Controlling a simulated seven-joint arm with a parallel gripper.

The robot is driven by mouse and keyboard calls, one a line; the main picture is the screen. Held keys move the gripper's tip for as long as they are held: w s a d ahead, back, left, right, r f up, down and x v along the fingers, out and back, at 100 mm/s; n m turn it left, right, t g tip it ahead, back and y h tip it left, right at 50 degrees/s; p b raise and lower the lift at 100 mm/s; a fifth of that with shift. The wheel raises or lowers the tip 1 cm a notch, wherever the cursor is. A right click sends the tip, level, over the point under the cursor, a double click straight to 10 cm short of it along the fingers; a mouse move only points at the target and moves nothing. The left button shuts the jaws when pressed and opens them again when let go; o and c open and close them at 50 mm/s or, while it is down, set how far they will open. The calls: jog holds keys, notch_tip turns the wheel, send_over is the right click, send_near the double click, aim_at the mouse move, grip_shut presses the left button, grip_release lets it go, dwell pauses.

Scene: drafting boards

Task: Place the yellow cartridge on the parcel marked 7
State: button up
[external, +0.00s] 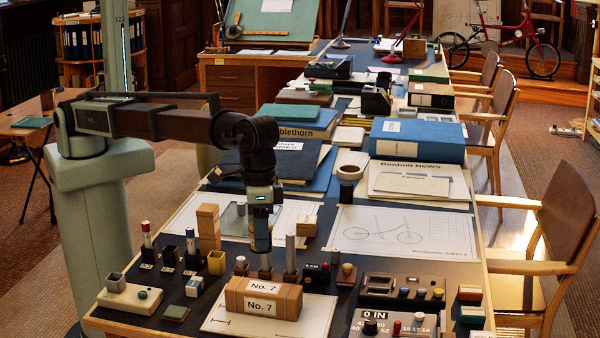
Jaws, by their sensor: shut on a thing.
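The parcel marked 7 (262,299) is a brown box with white "No. 7" labels on its top and front. It lies on a white sheet at the front of the table. My gripper (264,268) points straight down, just behind and over the parcel's rear edge in the picture. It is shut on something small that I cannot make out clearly. I cannot tell whether this thing touches the parcel. No yellow cartridge can be clearly told apart; its colour does not show at the jaws.
A grey post (290,255) stands close right of my gripper. A control box (402,290) is further right.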

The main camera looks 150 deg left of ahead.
jog(key=shift+f, duration=4.7)
jog(key=shift+f, duration=0.1)
jog(key=o, duration=1)
jog(key=r, duration=1.2)
jog(key=shift+s+a+r, duration=0.15)
jog(key=shift+s, duration=0.05)
